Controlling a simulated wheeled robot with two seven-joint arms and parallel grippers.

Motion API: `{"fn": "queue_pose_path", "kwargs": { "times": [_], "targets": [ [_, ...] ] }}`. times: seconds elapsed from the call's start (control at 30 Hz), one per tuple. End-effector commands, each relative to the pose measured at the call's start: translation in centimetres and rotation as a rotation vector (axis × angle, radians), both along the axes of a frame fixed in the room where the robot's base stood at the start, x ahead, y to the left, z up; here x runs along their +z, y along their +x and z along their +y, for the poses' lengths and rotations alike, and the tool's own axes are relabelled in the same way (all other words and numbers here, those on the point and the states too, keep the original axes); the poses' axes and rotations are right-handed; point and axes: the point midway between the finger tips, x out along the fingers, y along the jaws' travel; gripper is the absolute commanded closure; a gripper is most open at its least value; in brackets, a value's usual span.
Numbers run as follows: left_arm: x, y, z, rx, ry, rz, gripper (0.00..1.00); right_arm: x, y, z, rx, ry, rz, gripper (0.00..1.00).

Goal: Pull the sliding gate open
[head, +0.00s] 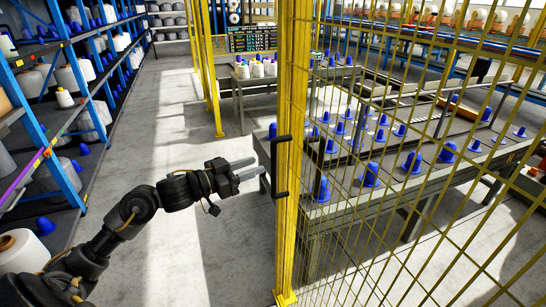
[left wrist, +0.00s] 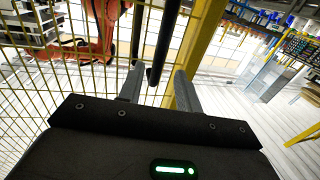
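The sliding gate is a yellow wire-mesh panel (head: 420,170) on the right of the head view, with a thick yellow edge post (head: 291,220). A black upright handle (head: 275,168) is fixed to that post. My left gripper (head: 250,174) is open, its pale fingers pointing right at the handle from a short distance. In the left wrist view, the two fingers of the left gripper (left wrist: 159,88) stand apart, with a black handle bar (left wrist: 161,45) lined up between them. I cannot tell whether they touch it. My right gripper is not in view.
Behind the mesh stands a long table (head: 390,190) with several blue cones. Blue-framed shelves (head: 40,150) with yarn bobbins line the left side. Another yellow post (head: 211,70) stands farther back. Grey floor (head: 170,110) between shelves and gate is clear.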

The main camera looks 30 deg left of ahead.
Motion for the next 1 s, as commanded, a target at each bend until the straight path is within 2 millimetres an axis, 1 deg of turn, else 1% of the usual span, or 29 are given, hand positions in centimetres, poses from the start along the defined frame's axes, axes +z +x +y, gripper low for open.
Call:
{"fn": "queue_pose_path", "kwargs": {
  "times": [0.03, 0.1, 0.2, 0.33, 0.5, 0.8, 0.87, 1.0],
  "targets": [
    [0.4, 1.0, -0.5, 0.001, -0.007, -0.002, 0.66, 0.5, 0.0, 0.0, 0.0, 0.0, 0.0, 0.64],
    [0.5, 2.2, -1.3, -0.001, -0.005, -0.003, 0.66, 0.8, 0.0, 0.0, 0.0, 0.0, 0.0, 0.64],
    [0.3, 3.7, -2.2, 0.0, -0.005, -0.001, 0.66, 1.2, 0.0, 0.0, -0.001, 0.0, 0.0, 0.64],
    [0.2, 5.3, -3.1, 0.0, -0.004, -0.001, 0.66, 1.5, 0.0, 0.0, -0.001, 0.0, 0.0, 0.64],
    [0.1, 6.3, -3.7, -0.001, -0.002, 0.0, 0.66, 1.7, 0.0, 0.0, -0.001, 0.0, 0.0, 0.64],
    [0.0, 6.4, -3.8, 0.0, -0.001, 0.001, 0.66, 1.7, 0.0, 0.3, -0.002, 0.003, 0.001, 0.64],
    [0.0, 6.4, -3.8, 0.0, -0.001, 0.001, 0.72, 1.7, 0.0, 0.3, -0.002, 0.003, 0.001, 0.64],
    [0.0, 6.4, -3.8, 0.0, -0.001, 0.001, 0.9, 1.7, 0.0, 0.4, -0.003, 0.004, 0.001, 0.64]
  ]
}}
